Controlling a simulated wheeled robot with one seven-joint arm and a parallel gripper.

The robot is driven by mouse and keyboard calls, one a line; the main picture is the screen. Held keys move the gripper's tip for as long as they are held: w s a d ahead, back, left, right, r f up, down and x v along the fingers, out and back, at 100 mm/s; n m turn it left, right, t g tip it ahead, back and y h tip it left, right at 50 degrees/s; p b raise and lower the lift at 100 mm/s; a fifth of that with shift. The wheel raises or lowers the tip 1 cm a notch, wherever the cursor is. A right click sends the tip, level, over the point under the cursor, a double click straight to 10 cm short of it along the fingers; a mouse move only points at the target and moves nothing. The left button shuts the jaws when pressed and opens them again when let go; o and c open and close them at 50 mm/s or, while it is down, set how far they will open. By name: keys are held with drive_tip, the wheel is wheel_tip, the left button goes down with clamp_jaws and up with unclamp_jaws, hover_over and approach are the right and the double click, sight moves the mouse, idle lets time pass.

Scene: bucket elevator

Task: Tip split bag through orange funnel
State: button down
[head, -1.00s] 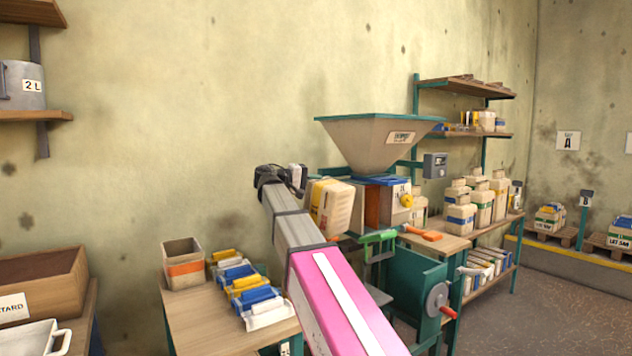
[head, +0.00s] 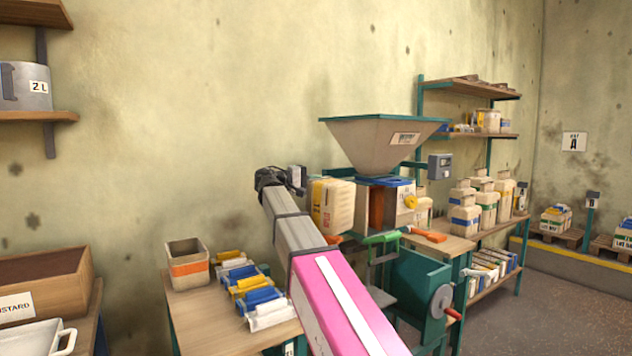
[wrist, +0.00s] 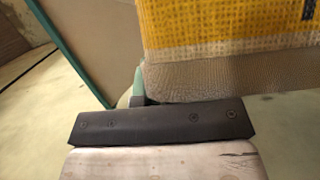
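A beige woven bag with a yellow band (head: 332,205) is at the end of my arm, left of the machine. It fills the upper right of the wrist view (wrist: 235,40). My gripper (head: 297,178) is close against the bag's left side. In the wrist view a dark screwed bar (wrist: 160,122) of my gripper lies just below the bag; the fingertips' grasp is hidden. A large beige hopper with a teal rim (head: 375,145) stands behind and right of the bag, its mouth higher. I cannot make out a clearly orange funnel; any split in the bag is not visible.
A bench (head: 215,320) at lower left holds an orange-banded bin (head: 188,268) and several small rolled packs (head: 255,295). A crank wheel (head: 442,300) and an orange handle (head: 428,235) stick out from the machine. Shelves with bags (head: 465,220) stand to the right. The floor at right is clear.

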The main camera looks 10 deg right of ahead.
drive_tip(key=shift+w+a+f+n+h, duration=0.2)
drive_tip(key=shift+w+a+n+h, duration=0.4)
drive_tip(key=shift+w+a+n, duration=0.7)
idle(0.6)
drive_tip(key=shift+w+a+f+n+t+h, duration=0.25)
drive_tip(key=shift+w+a+n, duration=0.15)
drive_tip(key=shift+w, duration=0.2)
drive_tip(key=shift+w+a+f+n+t+h, duration=0.2)
drive_tip(key=shift+w+a+n, duration=0.1)
drive_tip(key=shift+w+n, duration=0.25)
drive_tip(key=shift+w+a+f+n+t+h, duration=0.35)
drive_tip(key=shift+w+a+f+n, duration=0.3)
drive_tip(key=shift+w+a+n, duration=0.25)
idle(1.2)
drive_tip(key=shift+d, duration=0.1)
idle(0.4)
